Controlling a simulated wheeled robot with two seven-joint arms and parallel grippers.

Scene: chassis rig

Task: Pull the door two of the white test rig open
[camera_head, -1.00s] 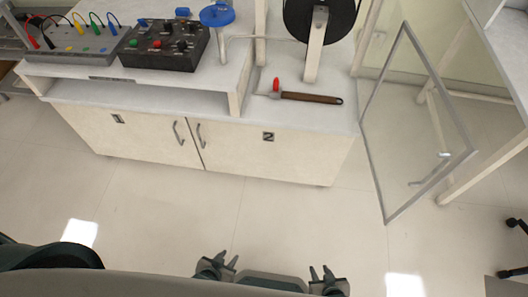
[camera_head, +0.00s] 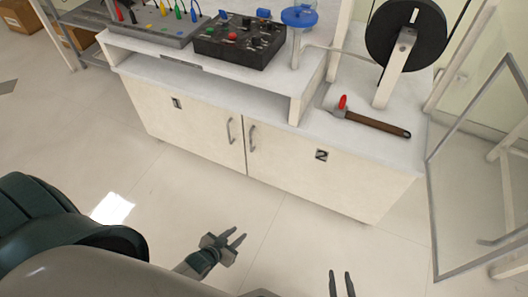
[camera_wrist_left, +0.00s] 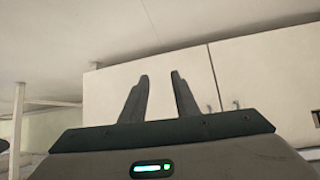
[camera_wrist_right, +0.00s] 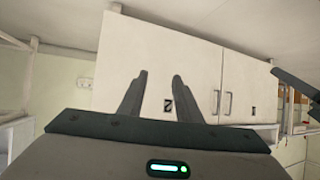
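The white test rig has two closed cabinet doors in its lower front. Door two (camera_head: 310,175) is the right one, marked "2", with a grey handle (camera_head: 251,138) at its left edge. Door one (camera_head: 185,112), marked "1", is to its left with its own handle (camera_head: 230,131). In the right wrist view door two (camera_wrist_right: 150,75) shows with its handle (camera_wrist_right: 216,102). My left gripper (camera_head: 240,236) is open and empty, in front of and below the doors, apart from them. My right gripper (camera_head: 342,272) is open and empty at the bottom edge, apart from door two.
A framed clear panel (camera_head: 475,165) stands out at the right of the rig. On the rig top are a black control box (camera_head: 240,42), a brown-handled tool (camera_head: 375,124) and a black reel (camera_head: 405,35). The floor (camera_head: 290,215) before the doors is clear.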

